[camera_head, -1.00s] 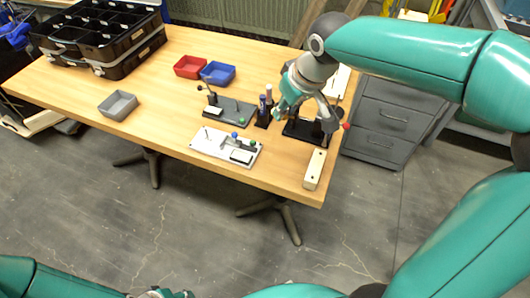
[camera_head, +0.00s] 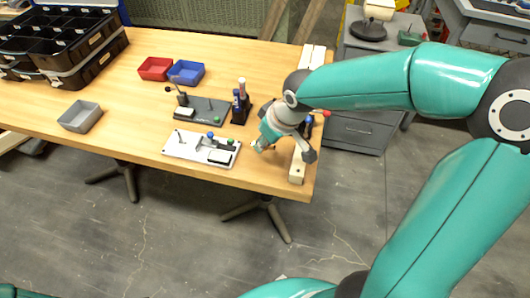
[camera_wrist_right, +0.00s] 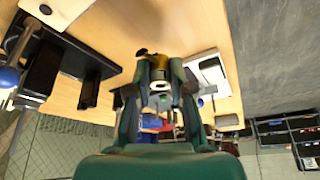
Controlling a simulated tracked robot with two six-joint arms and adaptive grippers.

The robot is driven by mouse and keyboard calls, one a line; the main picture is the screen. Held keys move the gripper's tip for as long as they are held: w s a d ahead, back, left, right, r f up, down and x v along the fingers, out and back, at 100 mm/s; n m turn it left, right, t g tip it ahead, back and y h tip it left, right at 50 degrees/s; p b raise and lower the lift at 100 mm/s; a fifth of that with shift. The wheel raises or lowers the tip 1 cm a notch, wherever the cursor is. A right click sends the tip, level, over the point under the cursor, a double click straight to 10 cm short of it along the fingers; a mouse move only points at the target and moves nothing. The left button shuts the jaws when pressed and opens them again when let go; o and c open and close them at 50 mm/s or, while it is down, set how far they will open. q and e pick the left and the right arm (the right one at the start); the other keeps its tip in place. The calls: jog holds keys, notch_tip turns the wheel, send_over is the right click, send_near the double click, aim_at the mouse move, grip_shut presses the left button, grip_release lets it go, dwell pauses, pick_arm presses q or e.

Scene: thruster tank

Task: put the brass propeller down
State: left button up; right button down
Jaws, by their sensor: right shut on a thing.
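My right gripper (camera_head: 262,143) is low over the table's front right part, just right of the white fixture plate. In the right wrist view its two fingers (camera_wrist_right: 160,88) are shut on the brass propeller (camera_wrist_right: 150,56), a small yellowish piece at the fingertips. The head view shows little of the propeller because the gripper covers it. I cannot tell whether it touches the tabletop (camera_head: 130,118). My left gripper is out of view.
The white fixture plate (camera_head: 180,148) lies left of my gripper, and a pale wooden block (camera_head: 297,168) lies to its right near the table edge. A dark grey fixture (camera_head: 205,112), red bin (camera_head: 154,68), blue bin (camera_head: 187,72) and grey bin (camera_head: 80,116) lie farther left.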

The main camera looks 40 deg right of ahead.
aim_at(265, 150)
jog(key=shift+f+b, duration=0.4)
jog(key=shift+f, duration=1.7)
jog(key=shift+f, duration=0.1)
jog(key=c, duration=1)
grip_release()
jog(key=shift+c, duration=0.2)
jog(key=shift+r, duration=0.2)
jog(key=a+p+v, duration=0.1)
jog(key=p+v, duration=0.1)
jog(key=v, duration=0.9)
jog(key=shift+s+d+r, duration=0.25)
jog(key=shift+d+r, duration=0.1)
jog(key=shift+d, duration=0.15)
jog(key=shift+s, duration=0.1)
